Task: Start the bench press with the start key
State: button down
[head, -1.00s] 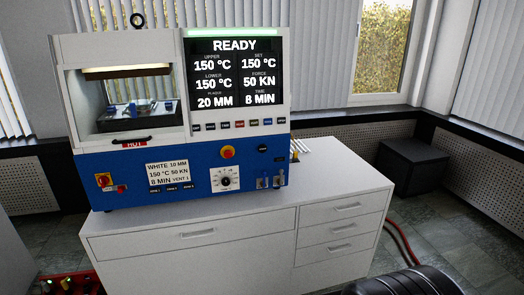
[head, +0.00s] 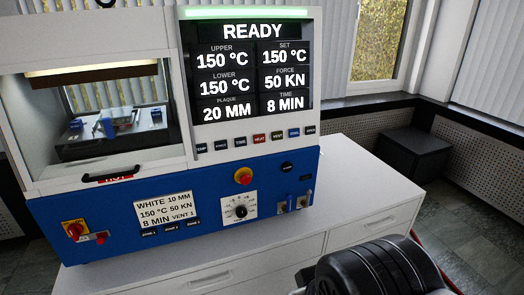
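The bench press (head: 110,205) is a white and blue machine on a white cabinet. Its display (head: 252,68) reads READY, upper, lower and set 150 °C, 50 kN, plaque 20 MM, 8 min. A card (head: 165,208) on the front reads WHITE 10 MM, 150 °C, 50 KN, 8 MIN, VENT 1. The press chamber (head: 110,120) shows a plate with blue parts inside. A black rounded part of my arm shows at lower right; no fingertips are visible.
A row of small keys (head: 260,139) lies under the display. A dial (head: 240,208) and small levers (head: 293,203) are on the blue panel. A red HOT label (head: 115,180) is below the chamber. The cabinet top (head: 355,185) is clear on the right.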

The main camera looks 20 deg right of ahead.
aim_at(287, 167)
jog(key=i+j, duration=0.2)
jog(key=i, duration=0.2)
jog(key=i+j, duration=0.2)
jog(key=i, duration=0.2)
